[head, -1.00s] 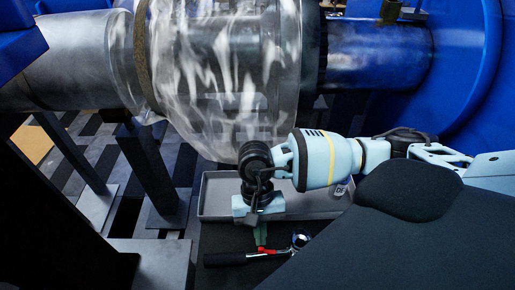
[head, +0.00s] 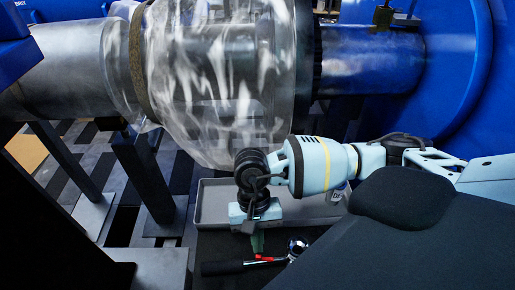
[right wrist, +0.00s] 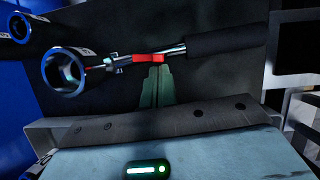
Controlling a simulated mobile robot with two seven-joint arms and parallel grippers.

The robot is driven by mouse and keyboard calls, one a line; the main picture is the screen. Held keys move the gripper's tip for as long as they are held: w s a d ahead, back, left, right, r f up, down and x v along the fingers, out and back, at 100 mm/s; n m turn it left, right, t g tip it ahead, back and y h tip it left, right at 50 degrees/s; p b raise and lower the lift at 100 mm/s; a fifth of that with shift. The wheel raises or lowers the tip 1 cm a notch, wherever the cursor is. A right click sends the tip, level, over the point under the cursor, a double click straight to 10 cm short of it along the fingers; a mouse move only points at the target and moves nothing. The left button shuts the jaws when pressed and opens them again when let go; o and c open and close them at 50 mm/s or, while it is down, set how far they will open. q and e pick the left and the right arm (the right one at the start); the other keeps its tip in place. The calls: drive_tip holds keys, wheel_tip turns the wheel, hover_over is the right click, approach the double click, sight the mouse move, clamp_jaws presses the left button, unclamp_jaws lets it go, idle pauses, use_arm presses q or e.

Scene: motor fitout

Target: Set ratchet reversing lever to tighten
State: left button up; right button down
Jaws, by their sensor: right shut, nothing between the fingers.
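The ratchet lies on a dark surface in front of the grey tray. In the head view its black handle (head: 222,268) points left and its chrome head (head: 297,247) is at the right, with a red part (head: 265,259) between. In the right wrist view, the ring-shaped head (right wrist: 66,72) is at the left, the red part (right wrist: 148,57) in the middle and the black handle (right wrist: 225,37) at upper right. My right gripper (head: 257,242) is shut and empty, pointing down. Its green fingertips (right wrist: 156,72) are close to the red part; contact cannot be told. The reversing lever's setting cannot be read.
The grey tray (head: 205,205) lies just behind my right gripper. A large clear cover (head: 215,80) around a metal shaft (head: 70,75) stands above it. A blue housing (head: 455,60) stands at the right, with dark stands (head: 142,175) at the left.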

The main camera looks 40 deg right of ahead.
drive_tip(key=shift+d, duration=0.15)
drive_tip(key=shift+s+d, duration=0.3)
drive_tip(key=shift+d, duration=0.35)
drive_tip(key=v, duration=0.8)
drive_tip(key=shift+b, duration=0.3)
drive_tip(key=shift+w, duration=0.1)
